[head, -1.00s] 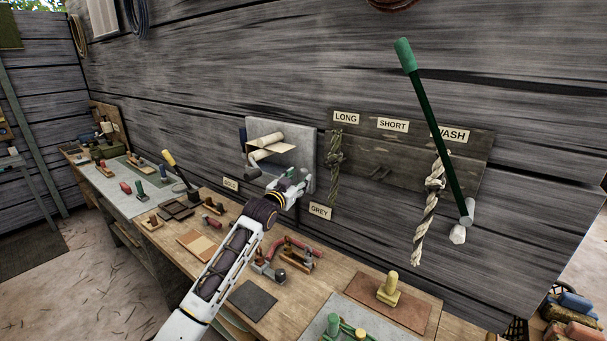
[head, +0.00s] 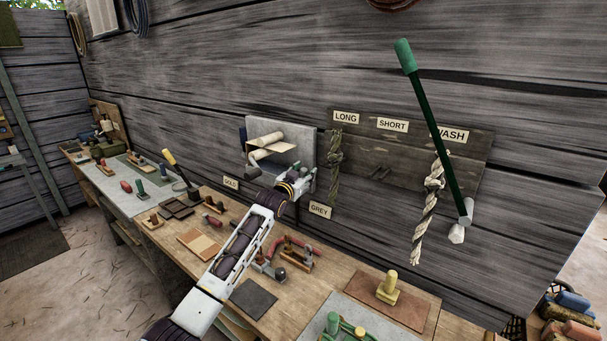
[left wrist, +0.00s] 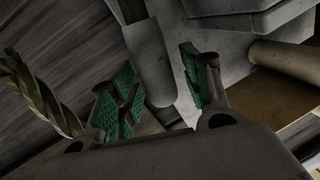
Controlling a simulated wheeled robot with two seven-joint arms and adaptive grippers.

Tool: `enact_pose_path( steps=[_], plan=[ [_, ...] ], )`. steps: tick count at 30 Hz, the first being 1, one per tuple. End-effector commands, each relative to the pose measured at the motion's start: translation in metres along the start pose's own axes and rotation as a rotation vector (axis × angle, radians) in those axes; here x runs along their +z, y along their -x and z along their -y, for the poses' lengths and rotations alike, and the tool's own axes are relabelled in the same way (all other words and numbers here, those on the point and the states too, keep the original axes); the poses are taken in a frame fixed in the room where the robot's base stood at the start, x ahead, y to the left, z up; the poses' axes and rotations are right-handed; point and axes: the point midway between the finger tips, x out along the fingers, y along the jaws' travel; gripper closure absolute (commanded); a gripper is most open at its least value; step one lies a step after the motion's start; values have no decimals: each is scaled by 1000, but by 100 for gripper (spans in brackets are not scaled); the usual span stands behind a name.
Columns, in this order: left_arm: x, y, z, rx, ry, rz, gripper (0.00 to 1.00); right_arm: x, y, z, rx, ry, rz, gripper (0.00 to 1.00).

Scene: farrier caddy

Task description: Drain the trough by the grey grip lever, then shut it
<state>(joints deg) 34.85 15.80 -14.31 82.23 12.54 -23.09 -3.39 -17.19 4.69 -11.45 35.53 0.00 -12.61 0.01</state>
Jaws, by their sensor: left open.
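My left gripper (head: 299,174) is open in front of the lower right part of a grey wall panel (head: 284,128), above the GREY label (head: 320,211). In the left wrist view, a thick grey cylindrical grip (left wrist: 151,62) reaches down between the green-padded fingers of this gripper (left wrist: 160,82). The fingers stand apart on either side of it; I cannot tell whether either touches it. In the head view the gripper mostly hides this grip. I cannot make out the trough. My right gripper is not in view.
A GOLD label (head: 231,183) is at the panel's lower left. A knotted rope (head: 335,162) hangs close right of my gripper; another rope (head: 428,215) and a long green-handled lever (head: 438,135) are farther right. The workbench (head: 325,272) below holds several tools.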

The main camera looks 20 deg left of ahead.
Motion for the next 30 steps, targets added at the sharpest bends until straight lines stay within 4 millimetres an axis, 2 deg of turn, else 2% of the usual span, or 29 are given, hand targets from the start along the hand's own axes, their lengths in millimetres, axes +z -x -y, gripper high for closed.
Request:
enact_pose_path(
  steps=[5, 16, 30],
  plan=[
    [0, 0, 0, 0, 0, 0, 52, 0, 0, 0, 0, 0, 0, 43],
    [0, 0, 0, 0, 0, 0, 98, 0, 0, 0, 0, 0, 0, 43],
    [0, -1, 5, 3, 53, 13, 100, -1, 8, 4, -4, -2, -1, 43]
  ],
)
